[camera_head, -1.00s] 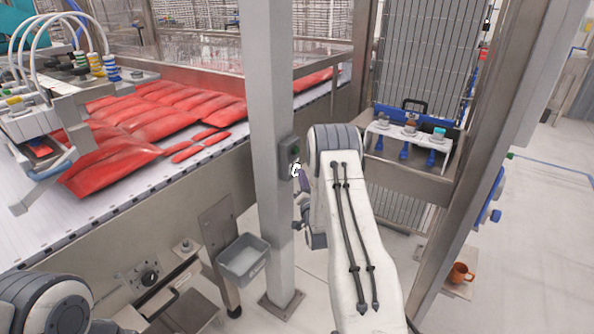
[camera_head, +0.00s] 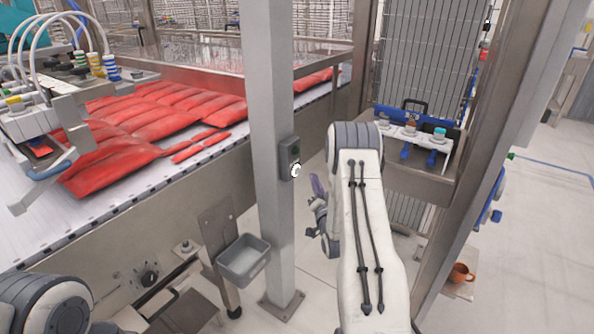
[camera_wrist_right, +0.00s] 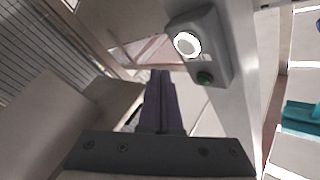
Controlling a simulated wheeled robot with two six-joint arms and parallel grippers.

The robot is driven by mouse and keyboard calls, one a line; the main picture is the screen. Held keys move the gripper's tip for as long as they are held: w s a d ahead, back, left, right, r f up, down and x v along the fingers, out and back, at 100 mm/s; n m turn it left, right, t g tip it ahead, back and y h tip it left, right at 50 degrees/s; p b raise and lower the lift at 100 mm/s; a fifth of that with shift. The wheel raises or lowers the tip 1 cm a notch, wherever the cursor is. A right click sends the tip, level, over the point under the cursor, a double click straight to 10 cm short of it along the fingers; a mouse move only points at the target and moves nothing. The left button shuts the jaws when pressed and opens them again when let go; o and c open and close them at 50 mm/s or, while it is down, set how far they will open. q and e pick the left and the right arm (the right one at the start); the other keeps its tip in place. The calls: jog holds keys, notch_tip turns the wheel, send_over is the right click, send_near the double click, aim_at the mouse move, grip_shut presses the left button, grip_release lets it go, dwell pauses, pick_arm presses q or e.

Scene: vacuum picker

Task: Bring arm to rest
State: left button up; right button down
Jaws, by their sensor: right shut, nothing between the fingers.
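My right arm reaches forward in the head view, and its gripper (camera_head: 317,187) shows partly, beside the grey steel post and a little to its right. The gripper's purple fingers (camera_wrist_right: 160,103) are together in the right wrist view, with nothing between them. A grey button box (camera_head: 289,158) is fixed to the post. The box also shows in the right wrist view (camera_wrist_right: 212,62), with a lit white round part and a green button. The fingers are apart from the box. Part of my left arm shows at the lower left of the head view, but its gripper does not.
The steel post (camera_head: 270,100) stands just left of my right arm. Behind it, a conveyor (camera_head: 110,215) carries several red bags. A grey bin (camera_head: 243,262) hangs low on the left. A shelf (camera_head: 410,175) with blue-handled items stands beyond the arm. An orange mug (camera_head: 461,272) is at lower right.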

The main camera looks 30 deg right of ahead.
jog(key=shift+s+d, duration=0.35)
jog(key=shift+s, duration=0.55)
